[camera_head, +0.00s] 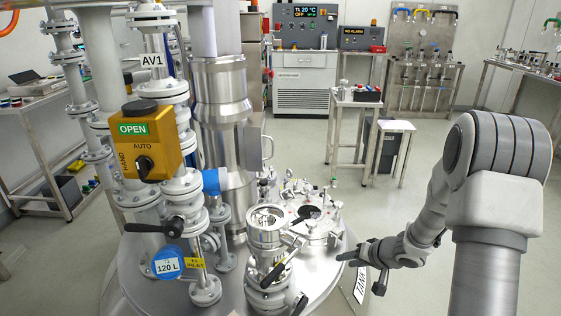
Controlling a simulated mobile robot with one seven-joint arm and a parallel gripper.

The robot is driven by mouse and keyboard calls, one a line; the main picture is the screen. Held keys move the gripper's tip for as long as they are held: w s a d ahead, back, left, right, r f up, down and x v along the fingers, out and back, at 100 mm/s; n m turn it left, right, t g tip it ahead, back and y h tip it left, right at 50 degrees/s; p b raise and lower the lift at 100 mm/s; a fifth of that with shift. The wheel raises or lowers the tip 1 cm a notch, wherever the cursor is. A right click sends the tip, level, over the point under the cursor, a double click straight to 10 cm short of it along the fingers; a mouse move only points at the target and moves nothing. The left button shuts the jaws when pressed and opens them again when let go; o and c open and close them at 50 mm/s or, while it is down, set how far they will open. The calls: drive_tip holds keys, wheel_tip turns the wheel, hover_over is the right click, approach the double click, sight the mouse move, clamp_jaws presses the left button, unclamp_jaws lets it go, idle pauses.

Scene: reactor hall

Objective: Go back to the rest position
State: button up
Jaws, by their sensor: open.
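My gripper (360,270) is at the end of my arm, right of the steel reactor vessel (190,290). Its two dark fingers are apart, one pointing left towards the vessel's rim and one pointing down. Nothing shows between them. The gripper looks close to the vessel's right edge, but I cannot tell the exact gap. My arm reaches down and left from its large grey joint at the right.
The reactor lid carries ports, a handled valve (270,235) and pipes. A yellow AV1 actuator box (150,140) reads OPEN. A small table (355,105) and a white-topped stand (396,126) are behind. Open floor (375,205) lies between them and my arm.

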drive_tip(key=s+d+r+t+h, duration=0.1)
drive_tip(key=d+r+h, duration=0.1)
drive_tip(key=r, duration=0.5)
drive_tip(key=s+d+r+h, duration=0.1)
drive_tip(key=s+r+h, duration=0.15)
drive_tip(key=r, duration=0.45)
drive_tip(key=s+d+r+t+h, duration=0.1)
drive_tip(key=d+r+h, duration=0.15)
drive_tip(key=r, duration=0.45)
drive_tip(key=s+a+r+n+g+y, duration=0.15)
drive_tip(key=s+a, duration=0.25)
drive_tip(key=s, duration=0.4)
drive_tip(key=s+a+r+g, duration=0.1)
drive_tip(key=s+a+r, duration=0.2)
drive_tip(key=s, duration=0.5)
drive_tip(key=s+a+r+n+g+y, duration=0.15)
drive_tip(key=s+a, duration=0.25)
drive_tip(key=s, duration=0.4)
wheel_tip(320, 180, up, 15)
drive_tip(key=p, duration=1.5)
drive_tip(key=shift+d+r+t+h, duration=0.2)
drive_tip(key=shift+d+t+h, duration=0.1)
drive_tip(key=shift+t, duration=0.1)
drive_tip(key=shift+d, duration=0.15)
